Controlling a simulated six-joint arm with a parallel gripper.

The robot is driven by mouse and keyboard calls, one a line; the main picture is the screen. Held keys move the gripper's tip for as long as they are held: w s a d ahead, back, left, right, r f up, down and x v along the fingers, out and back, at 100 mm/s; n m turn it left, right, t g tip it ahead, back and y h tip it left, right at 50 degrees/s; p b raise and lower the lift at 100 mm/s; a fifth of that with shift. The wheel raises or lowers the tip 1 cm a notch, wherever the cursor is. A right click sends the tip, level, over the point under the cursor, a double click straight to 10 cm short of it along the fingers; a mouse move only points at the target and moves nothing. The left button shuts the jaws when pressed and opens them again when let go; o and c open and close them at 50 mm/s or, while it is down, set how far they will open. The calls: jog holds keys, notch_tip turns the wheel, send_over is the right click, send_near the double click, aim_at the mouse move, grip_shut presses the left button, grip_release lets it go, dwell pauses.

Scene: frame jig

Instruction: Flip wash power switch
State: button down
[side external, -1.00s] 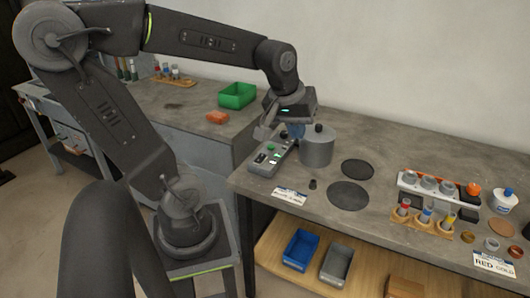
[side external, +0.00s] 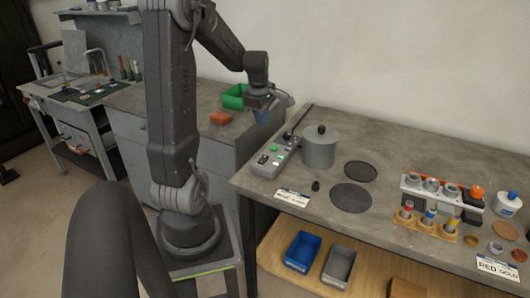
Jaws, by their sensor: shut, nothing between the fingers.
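A grey control box (side external: 268,161) with green lit buttons and small dark and white switches lies on the grey worktop beside a lidded grey pot. Which of its switches is the wash power switch is too small to tell, and so are their positions. My gripper (side external: 262,116) is shut and empty, with blue at its tips. It hangs behind the control box, near the green bin, apart from the box.
The grey pot (side external: 320,149) with a black knob stands right of the box. A green bin (side external: 233,98) and an orange block (side external: 220,118) are on the left bench.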

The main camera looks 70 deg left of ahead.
aim_at(264, 160)
jog(key=f, duration=0.4)
jog(key=w+a+f, duration=0.1)
jog(key=f, duration=0.9)
jog(key=shift+w+a, duration=0.15)
jog(key=shift+w, duration=0.05)
jog(key=shift+w+f+h, duration=0.1)
jog(key=shift+f+h, duration=0.1)
jog(key=shift+h, duration=0.1)
jog(key=shift+s+d+r, duration=0.2)
jog(key=shift+s+d, duration=0.35)
jog(key=shift+s, duration=0.1)
